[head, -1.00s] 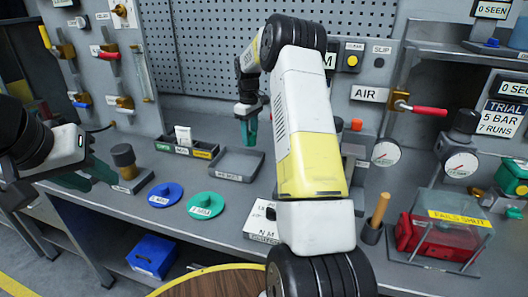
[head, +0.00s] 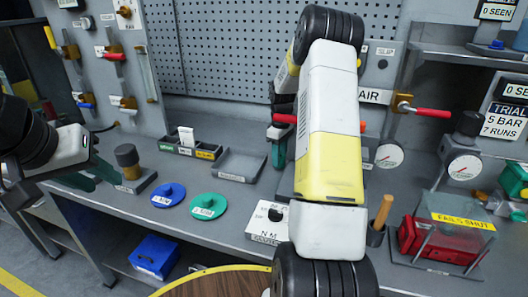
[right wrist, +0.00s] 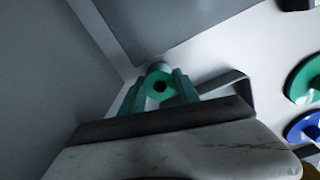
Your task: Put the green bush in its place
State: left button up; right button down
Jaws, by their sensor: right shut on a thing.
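In the head view, my right gripper (head: 279,148) is over the back of the bench, right of the shallow grey tray (head: 240,166), partly behind my own arm; the bush cannot be made out there. A compartment tray (head: 190,151) with green, white and yellow labels stands left of it. My left gripper (head: 90,174) is open and empty at the bench's left end.
A blue disc (head: 168,194) and a green disc (head: 207,206) with knobs lie on the bench. A white labelled box (head: 266,222) is near the front edge. A wooden-handled tool (head: 382,212), gauges (head: 389,157) and a clear-covered red box (head: 430,240) stand at right.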

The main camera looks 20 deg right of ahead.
jog(key=shift+f, duration=0.5)
jog(key=shift+f, duration=0.15)
jog(key=c, duration=0.9)
grip_release()
